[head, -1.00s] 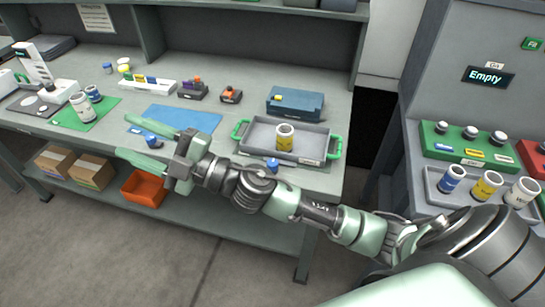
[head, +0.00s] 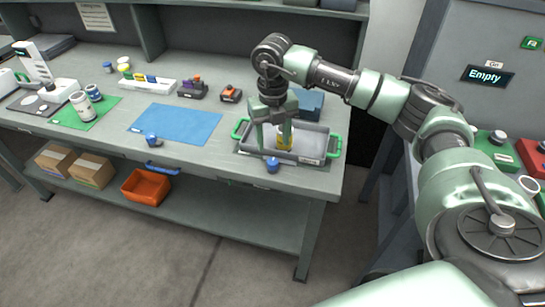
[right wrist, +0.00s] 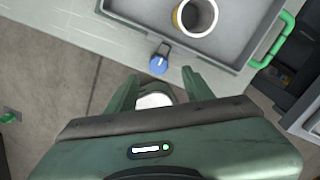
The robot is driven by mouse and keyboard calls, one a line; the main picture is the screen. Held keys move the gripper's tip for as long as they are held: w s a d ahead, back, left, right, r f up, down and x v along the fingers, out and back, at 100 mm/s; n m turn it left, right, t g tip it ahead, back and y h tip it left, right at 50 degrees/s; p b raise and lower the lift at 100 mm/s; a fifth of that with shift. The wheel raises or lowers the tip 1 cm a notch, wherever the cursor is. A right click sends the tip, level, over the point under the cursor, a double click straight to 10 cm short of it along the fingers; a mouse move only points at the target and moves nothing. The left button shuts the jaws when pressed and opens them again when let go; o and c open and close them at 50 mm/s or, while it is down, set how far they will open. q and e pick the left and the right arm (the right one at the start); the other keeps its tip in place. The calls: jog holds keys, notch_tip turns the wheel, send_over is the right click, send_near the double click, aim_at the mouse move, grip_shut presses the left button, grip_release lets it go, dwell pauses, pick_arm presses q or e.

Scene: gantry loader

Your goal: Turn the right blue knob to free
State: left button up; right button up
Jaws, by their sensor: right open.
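The right blue knob (head: 272,166) sits at the bench's front edge, just in front of the grey tray (head: 311,158). It also shows in the right wrist view (right wrist: 158,65), with a short lever pointing toward the tray. My right gripper (head: 273,143) is open and points down above the tray's front left part, close to the knob. In the right wrist view the knob lies beyond the fingertips (right wrist: 160,83), between their lines and apart from them. The left blue knob (head: 151,139) sits farther left on the front edge. My left gripper is not in view.
A yellow-and-white cup (head: 284,142) stands in the green-handled tray, partly hidden behind my fingers. A blue box (head: 308,103) is behind the tray. A blue mat (head: 177,124) lies bare to the left. An orange bin (head: 146,187) sits on the lower shelf.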

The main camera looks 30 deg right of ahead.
aim_at(273, 161)
notch_tip(273, 161, down, 7)
jog(key=shift+a+f+p, duration=0.1)
jog(key=shift+p, duration=0.6)
grip_shut()
